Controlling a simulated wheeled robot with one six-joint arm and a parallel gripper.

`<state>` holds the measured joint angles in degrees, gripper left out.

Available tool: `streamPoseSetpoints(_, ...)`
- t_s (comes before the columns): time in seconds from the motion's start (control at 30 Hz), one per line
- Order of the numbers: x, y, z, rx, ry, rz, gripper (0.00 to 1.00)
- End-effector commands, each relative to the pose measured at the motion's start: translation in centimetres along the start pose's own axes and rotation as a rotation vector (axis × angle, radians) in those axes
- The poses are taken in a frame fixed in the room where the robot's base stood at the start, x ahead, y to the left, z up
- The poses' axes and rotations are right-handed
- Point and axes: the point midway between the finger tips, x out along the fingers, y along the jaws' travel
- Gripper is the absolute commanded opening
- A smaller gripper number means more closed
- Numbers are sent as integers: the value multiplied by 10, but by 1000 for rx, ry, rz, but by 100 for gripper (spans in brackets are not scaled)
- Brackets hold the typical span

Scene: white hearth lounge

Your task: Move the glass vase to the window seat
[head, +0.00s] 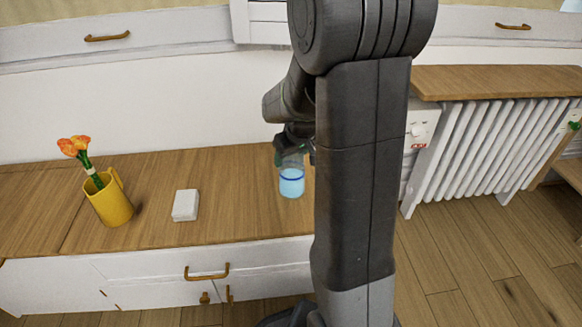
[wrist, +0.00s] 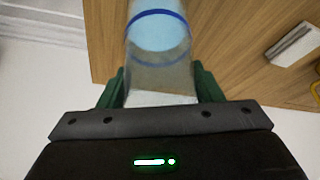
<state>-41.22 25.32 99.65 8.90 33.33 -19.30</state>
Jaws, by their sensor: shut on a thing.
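The glass vase (head: 291,184) is clear, with pale blue contents and a dark blue band. My gripper (head: 294,148) is shut on it from above, and the vase hangs roughly upright over the right end of a long wooden top (head: 240,215). I cannot tell whether its base touches the wood. In the wrist view the vase (wrist: 158,45) sits between the green fingers of my gripper (wrist: 160,88). The wooden top may be the window seat; I cannot tell for sure. My arm hides what lies just right of the vase.
A yellow jug (head: 110,203) with orange flowers (head: 74,147) stands at the left on the wooden top. A small white block (head: 185,205) lies between it and the vase. A white radiator (head: 485,145) under a wooden shelf (head: 500,82) is at the right. The wood around the vase looks clear.

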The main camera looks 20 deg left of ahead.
Motion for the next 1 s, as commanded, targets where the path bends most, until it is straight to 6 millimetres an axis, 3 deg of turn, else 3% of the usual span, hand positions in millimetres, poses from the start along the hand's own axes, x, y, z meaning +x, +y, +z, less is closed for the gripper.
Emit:
streamPoseSetpoints(0.03, 12, 0, 5, 0, -2, 0, 0)
streamPoseSetpoints(0.13, 23, 0, 10, 0, -1, 0, 0)
streamPoseSetpoints(0.53, 27, 0, 11, 0, 1, 0, 0)
streamPoseSetpoints(0.57, 27, 0, 12, 0, -1, 0, 63)
streamPoseSetpoints(0.63, 27, 0, 11, 0, -1, 0, 77)
streamPoseSetpoints(0.67, 27, 0, 11, 0, -1, 0, 81)
streamPoseSetpoints(1.0, 23, 0, 10, 0, 0, 0, 81)
